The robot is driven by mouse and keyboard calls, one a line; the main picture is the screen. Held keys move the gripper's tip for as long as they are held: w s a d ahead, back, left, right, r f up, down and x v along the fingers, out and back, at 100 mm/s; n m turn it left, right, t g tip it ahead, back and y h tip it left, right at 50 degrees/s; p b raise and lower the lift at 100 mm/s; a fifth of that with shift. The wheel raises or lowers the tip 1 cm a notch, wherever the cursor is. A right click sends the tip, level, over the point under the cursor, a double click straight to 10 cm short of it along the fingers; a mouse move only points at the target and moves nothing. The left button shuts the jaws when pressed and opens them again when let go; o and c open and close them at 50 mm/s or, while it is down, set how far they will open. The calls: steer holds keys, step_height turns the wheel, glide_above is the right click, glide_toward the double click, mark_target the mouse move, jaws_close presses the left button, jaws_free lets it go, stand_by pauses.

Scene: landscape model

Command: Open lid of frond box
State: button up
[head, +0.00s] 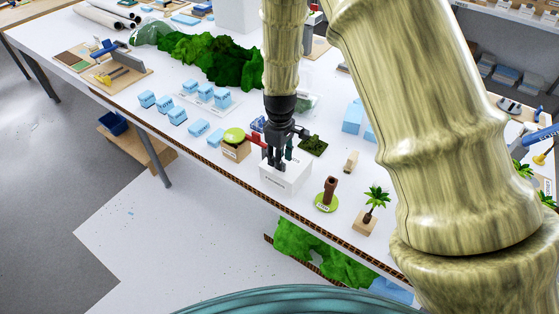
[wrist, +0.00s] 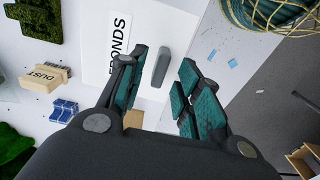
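The frond box (head: 292,182) is a white box near the front edge of the table, with its lid on. In the wrist view its white top (wrist: 103,28) carries the dark letters "FRONDS", partly hidden by a finger. A grey bar-shaped handle (wrist: 162,64) stands on the lid beside the letters. My gripper (head: 274,160) points down over the box. In the wrist view its two teal-padded fingers (wrist: 164,75) are apart, with the handle between their tips. I cannot tell whether the pads touch it.
A wooden box with a green top (head: 235,146) stands just left. A brown trunk on a green disc (head: 329,194) and a small palm on a block (head: 373,206) stand to the right. Green moss (head: 313,146) lies behind. A block marked "DUST" (wrist: 43,80) shows in the wrist view.

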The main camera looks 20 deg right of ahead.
steer(key=shift+f, duration=1.45)
jaws_close()
